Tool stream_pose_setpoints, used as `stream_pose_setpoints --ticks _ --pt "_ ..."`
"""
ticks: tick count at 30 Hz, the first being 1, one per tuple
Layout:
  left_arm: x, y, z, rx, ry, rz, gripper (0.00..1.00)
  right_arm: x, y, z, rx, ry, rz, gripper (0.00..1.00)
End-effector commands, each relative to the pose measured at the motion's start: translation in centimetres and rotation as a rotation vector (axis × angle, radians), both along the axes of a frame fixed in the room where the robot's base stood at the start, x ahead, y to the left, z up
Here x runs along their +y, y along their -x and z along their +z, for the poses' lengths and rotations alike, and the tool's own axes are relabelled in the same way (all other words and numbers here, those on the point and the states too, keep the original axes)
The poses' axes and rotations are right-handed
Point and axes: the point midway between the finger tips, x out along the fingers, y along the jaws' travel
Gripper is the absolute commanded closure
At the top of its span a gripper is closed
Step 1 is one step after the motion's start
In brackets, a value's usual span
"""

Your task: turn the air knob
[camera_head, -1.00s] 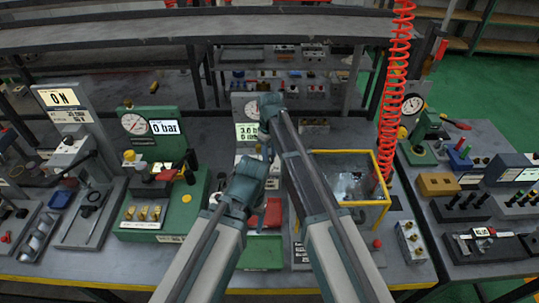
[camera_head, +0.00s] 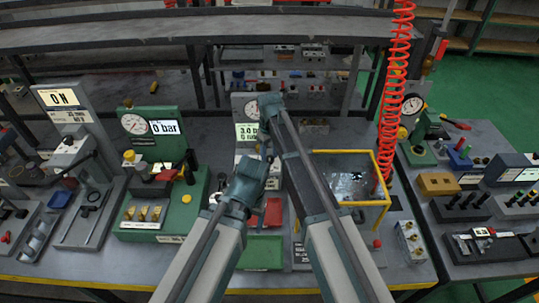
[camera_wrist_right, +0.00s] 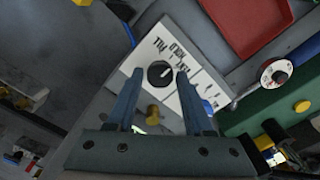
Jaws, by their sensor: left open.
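The right wrist view shows a round black knob (camera_wrist_right: 159,74) with a white mark, on a white lettered plate (camera_wrist_right: 185,48). My right gripper (camera_wrist_right: 160,74) is open; its two blue fingers appear on either side of the knob. I cannot tell whether they touch it. In the head view my right wrist (camera_head: 270,104) is raised over the middle of the bench, before a panel with a lit display (camera_head: 246,132). The knob is hidden there by my arms. My left gripper (camera_head: 264,158) is open and empty below it.
A green station (camera_head: 165,200) with a gauge and a 0 bar display stands left. A yellow-framed bin (camera_head: 350,185) and red coiled hose (camera_head: 393,90) stand right. A red tray (camera_head: 268,212) lies by my arms. The bench is crowded, with little free room.

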Motion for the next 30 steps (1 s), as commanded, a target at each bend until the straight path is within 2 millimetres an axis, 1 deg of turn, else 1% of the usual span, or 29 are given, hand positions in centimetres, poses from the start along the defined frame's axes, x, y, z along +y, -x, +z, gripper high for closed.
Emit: stream_pose_setpoints --ticks 1,2,3,11,17,23,30 --pt "0.0 0.0 0.0 0.0 0.0 0.0 0.29 0.0 0.0 0.0 0.0 0.0 0.0 0.37" --pt "0.0 0.0 0.0 0.0 0.0 0.0 0.29 0.0 0.0 0.0 0.0 0.0 0.0 0.32" --pt "0.0 0.0 0.0 0.0 0.0 0.0 0.29 0.0 0.0 0.0 0.0 0.0 0.0 0.29" --pt "0.0 0.0 0.0 0.0 0.0 0.0 0.29 0.0 0.0 0.0 0.0 0.0 0.001 0.29" --pt "0.0 0.0 0.7 0.0 0.0 0.0 0.29 0.0 0.0 0.7 0.0 0.0 0.001 0.29" --pt "0.0 0.0 2.6 0.0 0.0 0.0 0.29 0.0 0.0 2.6 0.0 0.0 0.001 0.29" --pt "0.0 0.0 6.2 0.0 0.0 -0.001 0.29 0.0 0.0 6.2 0.0 0.0 0.001 0.29"
